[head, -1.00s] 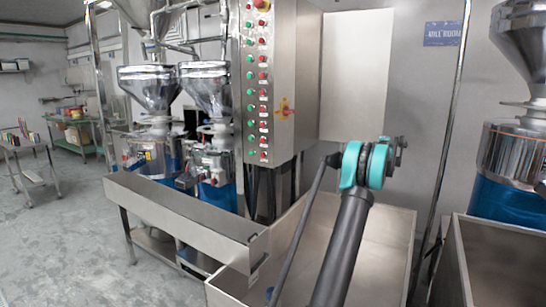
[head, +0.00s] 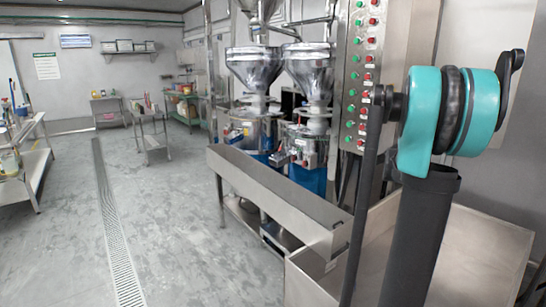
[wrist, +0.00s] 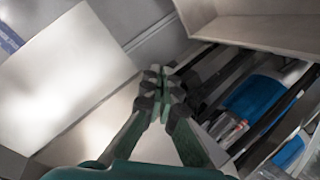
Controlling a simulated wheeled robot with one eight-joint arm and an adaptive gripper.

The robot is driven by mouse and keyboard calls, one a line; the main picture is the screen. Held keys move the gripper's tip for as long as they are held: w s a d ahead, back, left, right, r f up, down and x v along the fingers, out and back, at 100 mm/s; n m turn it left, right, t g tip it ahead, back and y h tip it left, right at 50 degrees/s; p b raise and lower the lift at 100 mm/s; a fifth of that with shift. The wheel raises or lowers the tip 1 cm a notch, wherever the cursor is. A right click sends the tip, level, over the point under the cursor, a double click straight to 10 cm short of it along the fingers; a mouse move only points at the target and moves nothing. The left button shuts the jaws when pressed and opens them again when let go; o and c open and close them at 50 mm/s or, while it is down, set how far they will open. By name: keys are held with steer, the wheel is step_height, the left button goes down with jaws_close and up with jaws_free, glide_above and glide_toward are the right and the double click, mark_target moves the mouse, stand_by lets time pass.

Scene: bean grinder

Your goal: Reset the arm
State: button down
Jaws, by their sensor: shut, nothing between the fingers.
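My gripper (wrist: 160,80) shows in the wrist view, with its dark fingertips together and nothing between them. It is in free air, and the wrist view looks at it with the scene strongly tilted. In the head view a teal joint and dark links of my arm stand at the right, in front of the steel bin and control cabinet. The gripper itself cannot be made out in the head view.
A control cabinet (head: 352,85) with red and green buttons stands beside two grinders with funnel hoppers (head: 254,70). A steel trough (head: 262,195) and a large steel bin (head: 470,250) are in front. The floor (head: 150,215) at the left is clear, with a drain grate (head: 118,235) and tables beyond.

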steer(key=s+a+f+g+y, duration=0.1)
steer(key=s+a+f+y, duration=0.2)
steer(key=s+a+f, duration=0.5)
steer(key=s+a+f+g+y, duration=0.2)
steer(key=s+a+f, duration=0.6)
steer(key=s+a, duration=0.6)
steer(key=s+a+f+g+y, duration=0.2)
steer(key=s+a+f+y, duration=0.2)
steer(key=s+a+f, duration=0.4)
steer(key=s+a, duration=0.4)
steer(key=a, duration=0.3)
steer(key=shift+f+y, duration=0.3)
steer(key=shift+f, duration=0.1)
steer(key=shift+a, duration=0.1)
